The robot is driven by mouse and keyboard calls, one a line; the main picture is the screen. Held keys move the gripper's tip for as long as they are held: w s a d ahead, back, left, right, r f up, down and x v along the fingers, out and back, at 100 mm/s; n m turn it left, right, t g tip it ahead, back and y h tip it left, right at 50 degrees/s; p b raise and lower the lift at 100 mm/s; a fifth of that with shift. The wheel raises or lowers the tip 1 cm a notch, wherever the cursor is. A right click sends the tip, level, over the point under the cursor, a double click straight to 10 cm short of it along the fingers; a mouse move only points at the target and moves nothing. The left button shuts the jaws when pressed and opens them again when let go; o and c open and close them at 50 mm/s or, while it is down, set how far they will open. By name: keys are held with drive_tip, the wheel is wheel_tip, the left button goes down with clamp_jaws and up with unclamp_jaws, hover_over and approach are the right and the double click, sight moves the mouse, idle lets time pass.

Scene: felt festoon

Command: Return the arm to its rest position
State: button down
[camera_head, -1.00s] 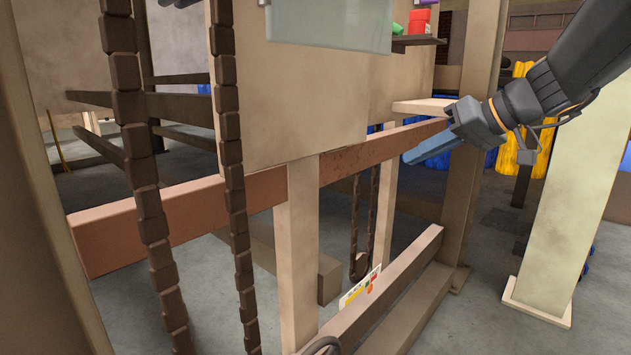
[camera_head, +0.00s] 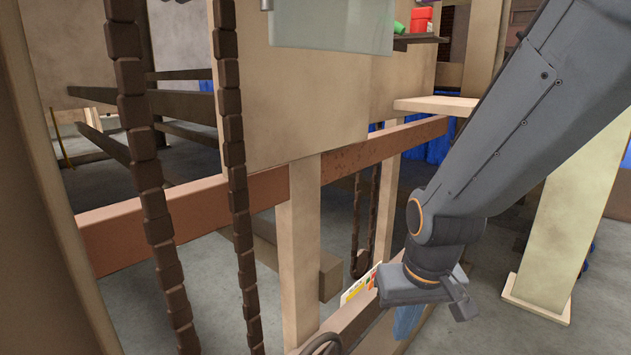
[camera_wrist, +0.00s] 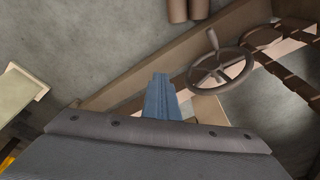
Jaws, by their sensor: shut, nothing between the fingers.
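My arm reaches down from the upper right in the head view. My gripper (camera_head: 408,320) points down at the lower right, in front of the low wooden beam. Its blue fingers are partly hidden behind the wrist in that view. In the wrist view the blue fingers of my gripper (camera_wrist: 160,100) are together, with nothing between them.
A spoked handwheel (camera_wrist: 222,70) lies right of the fingers in the wrist view; its rim (camera_head: 322,344) shows at the bottom of the head view. Dark chains (camera_head: 234,155) hang at left. A reddish crossbeam (camera_head: 200,205) spans the frame. A pale post (camera_head: 565,230) stands at right.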

drive_tip(key=s+a+r+n+g+p, duration=0.1)
drive_tip(key=s+a+r+n+p, duration=0.1)
drive_tip(key=s+a+r, duration=0.4)
drive_tip(key=s+a+r+n+g+y+p, duration=0.1)
drive_tip(key=s+a+r+n+p, duration=0.2)
drive_tip(key=s+a+r, duration=0.4)
drive_tip(key=s+a, duration=0.3)
drive_tip(key=a, duration=0.1)
drive_tip(key=shift+s+n, duration=0.35)
drive_tip(key=shift+n, duration=0.05)
